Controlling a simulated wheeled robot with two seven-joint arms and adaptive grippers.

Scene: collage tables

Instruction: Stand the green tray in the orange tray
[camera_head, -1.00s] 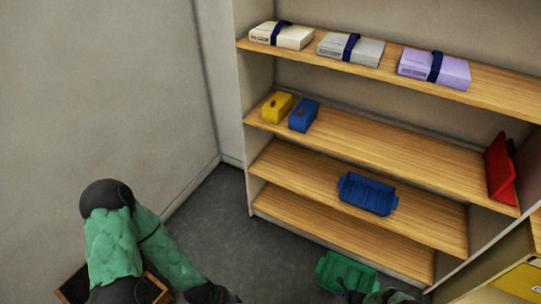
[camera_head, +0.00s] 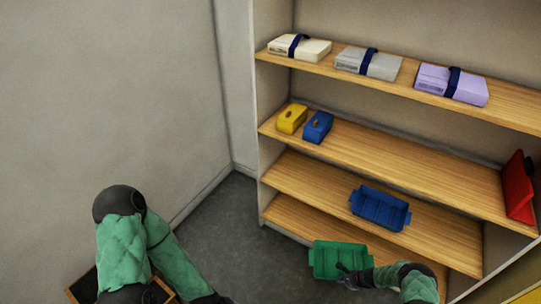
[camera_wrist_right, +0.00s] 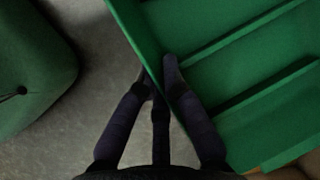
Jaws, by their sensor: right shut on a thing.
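The green tray (camera_head: 338,260) is held in front of the lowest shelf, open side towards my head camera. In the right wrist view, the fingers (camera_wrist_right: 161,76) pinch the edge of the green tray (camera_wrist_right: 235,70), whose ribbed inside fills the upper right. My left arm reaches down at the left, and its dark end (camera_head: 211,298) is cut by the bottom edge, so its fingers cannot be made out. I see no orange tray in these frames.
A blue tray (camera_head: 380,207) sits on the shelf above. Yellow (camera_head: 291,118) and blue (camera_head: 318,127) blocks, a red tray-like thing (camera_head: 518,187) and strapped boxes (camera_head: 368,63) stand higher up. A brown-edged dark box (camera_head: 84,287) is at lower left. Bare floor (camera_head: 215,215) lies between wall and shelves.

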